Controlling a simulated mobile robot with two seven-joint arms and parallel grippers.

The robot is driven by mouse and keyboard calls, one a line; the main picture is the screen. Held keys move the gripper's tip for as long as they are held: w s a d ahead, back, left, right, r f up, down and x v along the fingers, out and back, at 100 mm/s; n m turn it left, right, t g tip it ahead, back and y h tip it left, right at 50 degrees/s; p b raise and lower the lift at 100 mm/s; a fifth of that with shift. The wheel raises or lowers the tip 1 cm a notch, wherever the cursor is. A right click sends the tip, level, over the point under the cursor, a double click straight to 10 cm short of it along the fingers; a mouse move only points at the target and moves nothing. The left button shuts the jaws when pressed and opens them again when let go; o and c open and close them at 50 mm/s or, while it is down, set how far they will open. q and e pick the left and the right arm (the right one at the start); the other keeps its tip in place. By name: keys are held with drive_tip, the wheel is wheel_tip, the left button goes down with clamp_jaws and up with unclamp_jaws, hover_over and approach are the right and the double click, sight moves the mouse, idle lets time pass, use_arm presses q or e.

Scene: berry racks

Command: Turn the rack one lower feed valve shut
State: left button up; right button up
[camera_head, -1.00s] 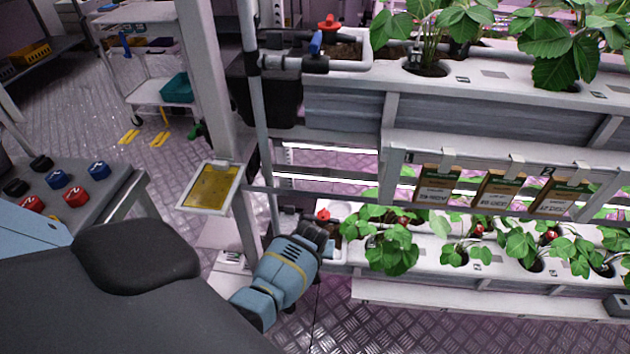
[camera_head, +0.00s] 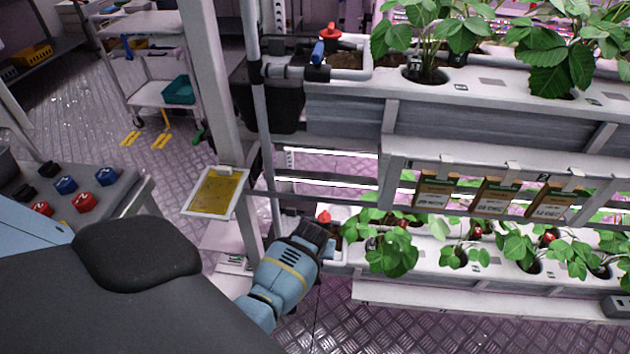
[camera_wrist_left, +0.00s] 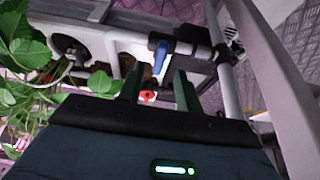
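The lower tier of the near rack has a red knob (camera_head: 324,217) at its left end. In the left wrist view the red knob (camera_wrist_left: 148,96) shows between my fingers, nearer the gripper body. A blue valve handle (camera_wrist_left: 160,55) on a grey pipe fitting (camera_wrist_left: 198,50) lies around and just beyond the fingertips. My left gripper (camera_wrist_left: 160,74) is open, with its two dark green fingers apart on either side of that handle; contact cannot be told. In the head view its fingers and the lower blue handle are hidden behind my left wrist. My right gripper is out of view.
The upper tier has its own red knob (camera_head: 331,31) and blue handle (camera_head: 317,52). A rack post (camera_head: 262,130) and a yellow card (camera_head: 214,191) stand left of the valve. Strawberry plants (camera_head: 392,252) grow close on the right. A button console (camera_head: 120,190) is at left.

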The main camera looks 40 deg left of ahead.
use_arm(q)
drive_tip(key=p+v, duration=0.1)
drive_tip(key=v, duration=0.3)
drive_tip(key=shift+r, duration=0.2)
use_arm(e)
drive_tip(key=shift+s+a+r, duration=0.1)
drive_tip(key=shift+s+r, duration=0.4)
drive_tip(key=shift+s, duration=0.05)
use_arm(q)
drive_tip(key=shift+s, duration=0.1)
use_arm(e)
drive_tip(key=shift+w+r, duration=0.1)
